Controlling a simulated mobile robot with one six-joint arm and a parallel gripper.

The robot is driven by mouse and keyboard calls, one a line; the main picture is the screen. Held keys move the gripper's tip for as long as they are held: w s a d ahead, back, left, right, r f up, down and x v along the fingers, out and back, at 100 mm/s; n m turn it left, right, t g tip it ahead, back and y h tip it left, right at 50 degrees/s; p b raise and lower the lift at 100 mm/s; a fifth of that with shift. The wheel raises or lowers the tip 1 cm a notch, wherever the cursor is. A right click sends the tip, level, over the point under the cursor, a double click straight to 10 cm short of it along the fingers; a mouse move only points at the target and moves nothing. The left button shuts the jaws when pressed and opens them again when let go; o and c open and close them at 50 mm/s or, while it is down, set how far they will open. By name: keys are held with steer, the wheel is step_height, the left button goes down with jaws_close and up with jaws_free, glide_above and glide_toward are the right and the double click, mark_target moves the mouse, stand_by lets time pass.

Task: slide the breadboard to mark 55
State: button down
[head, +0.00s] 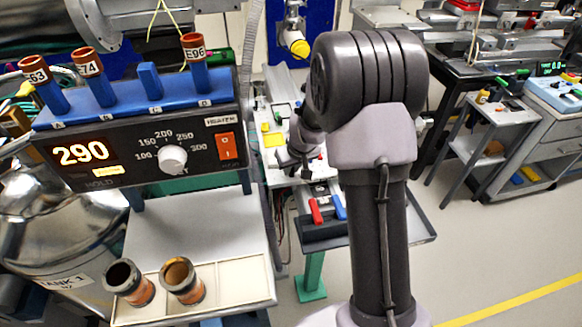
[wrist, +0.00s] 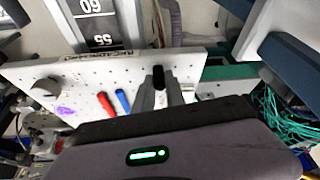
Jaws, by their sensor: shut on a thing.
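The breadboard (wrist: 75,82), a white plate with small holes, shows in the wrist view with an upside-down name label along its edge. A black scale strip (wrist: 98,22) with the numbers 60 and 55 lies beyond that edge, with 55 nearer the board. My gripper (wrist: 160,92) is shut on a dark upright piece (wrist: 158,74) at the breadboard; the fingers hide most of it. In the head view my gripper (head: 304,172) is low over the white bench area, partly behind my arm. The scale cannot be read there.
A red tool (wrist: 106,104) and a blue tool (wrist: 122,101) lie close to the gripper. In the head view a dark tray (head: 325,236) is below them. A heater panel (head: 135,150) stands at left. Green wires (wrist: 285,120) hang at right in the wrist view.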

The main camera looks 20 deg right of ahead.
steer(key=shift+w, duration=0.3)
steer(key=c, duration=1.4)
jaws_free()
steer(key=shift+d, duration=0.1)
steer(key=p+v, duration=0.6)
steer(key=v, duration=1.1)
steer(key=shift+s+r, duration=0.1)
steer(key=shift+r, duration=0.05)
